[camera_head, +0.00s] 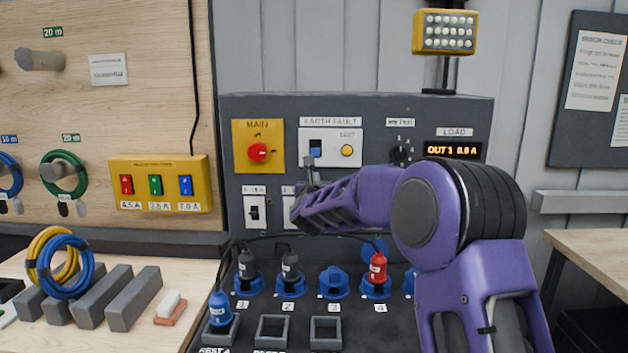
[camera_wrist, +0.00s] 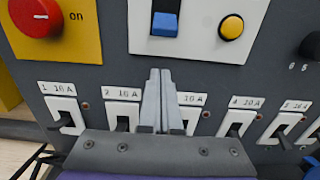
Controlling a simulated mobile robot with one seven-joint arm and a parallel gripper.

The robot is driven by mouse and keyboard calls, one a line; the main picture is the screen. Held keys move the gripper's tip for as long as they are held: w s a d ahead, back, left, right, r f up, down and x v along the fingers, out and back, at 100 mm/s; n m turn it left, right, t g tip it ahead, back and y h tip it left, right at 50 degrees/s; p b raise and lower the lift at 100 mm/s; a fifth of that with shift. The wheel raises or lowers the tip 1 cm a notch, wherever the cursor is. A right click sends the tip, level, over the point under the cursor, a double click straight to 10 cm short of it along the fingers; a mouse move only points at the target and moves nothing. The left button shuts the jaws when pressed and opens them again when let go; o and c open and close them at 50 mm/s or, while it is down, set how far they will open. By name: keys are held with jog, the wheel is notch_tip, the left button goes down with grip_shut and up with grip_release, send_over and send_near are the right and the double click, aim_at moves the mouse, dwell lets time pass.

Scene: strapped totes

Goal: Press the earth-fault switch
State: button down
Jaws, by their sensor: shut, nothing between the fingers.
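The earth-fault switch is a blue rocker (camera_head: 315,149) on a white plate labelled EARTH FAULT, beside a round yellow TEST button (camera_head: 347,150). In the wrist view the blue rocker (camera_wrist: 165,23) is at the top centre, with the yellow button (camera_wrist: 232,27) to its right. My gripper (camera_head: 309,160) is shut and empty, its tips just below the rocker in the head view. In the wrist view my gripper's closed fingers (camera_wrist: 160,72) point up toward the rocker, with a gap in the picture between them. Whether they touch the panel cannot be told.
A red MAIN knob (camera_head: 258,152) on a yellow plate is left of the switch. A row of breaker switches (camera_wrist: 236,123) lies below, partly hidden by my gripper. Plugs and blue sockets (camera_head: 333,283) stand underneath. A dark rotary knob (camera_head: 402,153) is to the right.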

aim_at(315, 153)
jog(key=r, duration=0.1)
jog(key=r+p, duration=0.1)
jog(key=r, duration=0.1)
jog(key=shift+w+r, duration=0.25)
jog(key=shift+r, duration=0.15)
